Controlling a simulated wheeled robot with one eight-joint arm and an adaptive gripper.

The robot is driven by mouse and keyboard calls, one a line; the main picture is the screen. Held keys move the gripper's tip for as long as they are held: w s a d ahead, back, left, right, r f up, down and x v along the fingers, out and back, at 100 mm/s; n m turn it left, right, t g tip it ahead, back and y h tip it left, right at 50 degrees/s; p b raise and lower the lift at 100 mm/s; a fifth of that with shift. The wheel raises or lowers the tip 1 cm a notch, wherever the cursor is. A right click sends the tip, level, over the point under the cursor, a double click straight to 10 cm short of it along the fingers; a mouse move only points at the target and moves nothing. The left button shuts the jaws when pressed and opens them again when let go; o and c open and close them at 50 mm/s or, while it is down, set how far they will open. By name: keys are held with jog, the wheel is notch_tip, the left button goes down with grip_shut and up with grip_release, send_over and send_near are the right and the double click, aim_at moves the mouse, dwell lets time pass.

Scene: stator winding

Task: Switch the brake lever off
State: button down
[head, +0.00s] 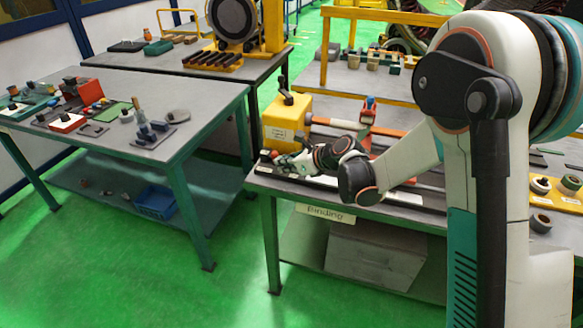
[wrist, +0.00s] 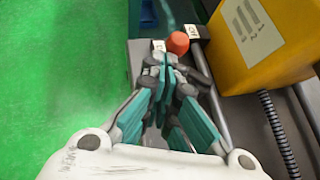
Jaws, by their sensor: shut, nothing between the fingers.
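The brake lever's orange-red ball knob (wrist: 177,43) shows in the wrist view just beyond my fingertips, slightly right of them. A small white label stands on each side of it; their print is too small to read surely. The lever's shaft is largely hidden by my gripper. My gripper (wrist: 165,62) is shut and empty, its fingertips close to the knob; I cannot tell if they touch it. In the head view my gripper (head: 281,163) is low at the left front corner of the winding bench, in front of the yellow box (head: 287,118).
The yellow box (wrist: 262,40) stands close on the right in the wrist view, with a ribbed cable (wrist: 277,130) below it. A second bench (head: 215,88) with tools stands left in the head view. Green floor (head: 235,215) lies open between the benches.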

jog(key=shift+a+m+t+h, duration=0.5)
jog(key=shift+a+m, duration=0.2)
jog(key=shift+w+a+b, duration=0.3)
jog(key=shift+w+a, duration=0.75)
jog(key=shift+a, duration=0.25)
